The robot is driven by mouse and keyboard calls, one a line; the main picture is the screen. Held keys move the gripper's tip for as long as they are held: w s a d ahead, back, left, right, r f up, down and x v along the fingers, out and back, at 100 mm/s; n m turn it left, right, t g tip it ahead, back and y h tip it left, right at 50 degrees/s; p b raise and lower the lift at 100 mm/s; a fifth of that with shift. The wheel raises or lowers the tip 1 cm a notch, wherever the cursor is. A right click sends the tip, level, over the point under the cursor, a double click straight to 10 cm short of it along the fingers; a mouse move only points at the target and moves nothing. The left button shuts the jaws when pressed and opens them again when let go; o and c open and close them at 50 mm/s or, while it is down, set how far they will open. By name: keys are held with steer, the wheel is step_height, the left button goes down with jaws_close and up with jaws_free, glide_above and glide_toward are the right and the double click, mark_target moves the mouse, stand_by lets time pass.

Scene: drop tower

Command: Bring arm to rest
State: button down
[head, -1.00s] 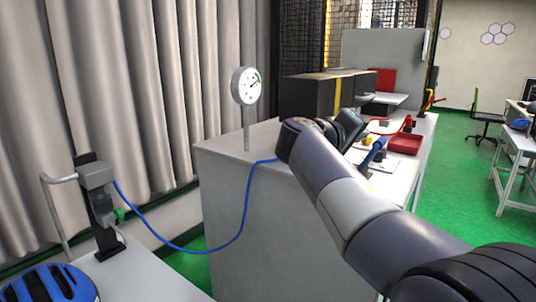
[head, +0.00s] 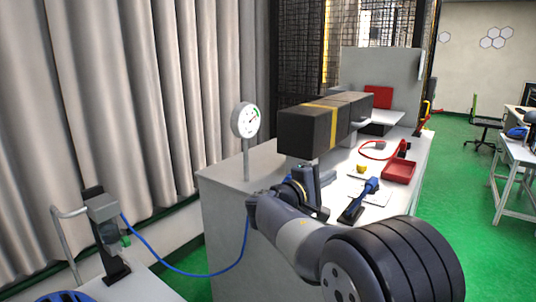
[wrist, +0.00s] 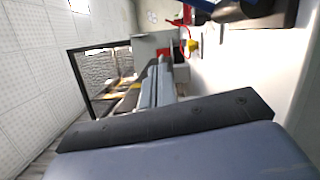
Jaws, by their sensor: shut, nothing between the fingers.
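My gripper (head: 316,182) is over the near part of the white bench (head: 222,185), in front of the black box with a yellow band (head: 308,130). In the wrist view its narrow grey fingers (wrist: 163,64) lie together, shut and empty. They point toward the far end of the bench. My arm is folded low at the right, its wrist bent upward. In the head view the fingertips are hard to make out against the box, and I cannot tell how much room separates them.
A round gauge on a post (head: 245,122) stands left of my gripper. A blue-and-black tool (head: 362,198), a yellow piece (head: 361,169) and a red tray (head: 398,172) lie to the right. A blue hose (head: 195,274) hangs left. Green floor (head: 455,210) is open at right.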

steer(key=shift+n, duration=0.4)
steer(key=a, duration=0.1)
steer(key=w+a+f, duration=0.1)
steer(key=w+a, duration=0.1)
steer(key=shift+w+a+f+b, duration=0.15)
steer(key=shift+w+f+b, duration=0.05)
steer(key=shift+f+b, duration=0.1)
steer(key=shift+s+a, duration=0.35)
steer(key=shift+a, duration=0.3)
